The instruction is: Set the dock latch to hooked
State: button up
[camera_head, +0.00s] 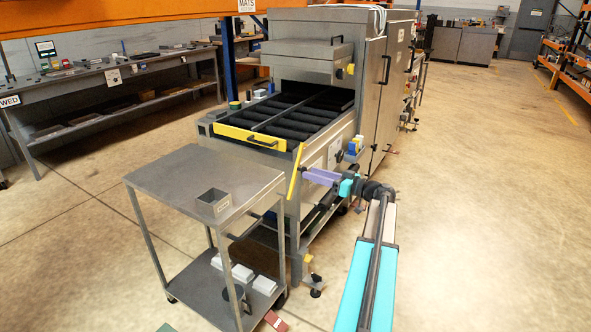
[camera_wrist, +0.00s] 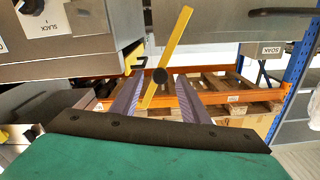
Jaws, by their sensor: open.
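The dock latch is a yellow bar on a dark round pivot (camera_wrist: 178,35), seen in the wrist view. It is tilted, with its upper end leaning right. In the head view it shows as a yellow strip (camera_head: 295,171) at the machine's near corner, beside the cart. My gripper (camera_wrist: 160,82) is open, its purple fingers either side of the bar's lower part and apart from each other. I cannot tell whether either finger touches the bar. In the head view my gripper (camera_head: 308,173) reaches the latch from the right. A small yellow and black piece (camera_wrist: 133,58) is left of the bar.
A grey cart (camera_head: 170,180) with a small open box (camera_head: 214,201) stands in front of the machine. The machine's infeed has a yellow front bar (camera_head: 250,140) with a black handle. A "SLACK" dial (camera_wrist: 31,6) is at upper left. Open floor lies right.

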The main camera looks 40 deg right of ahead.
aim_at(296, 169)
jog(key=x, duration=0.8)
grip_shut()
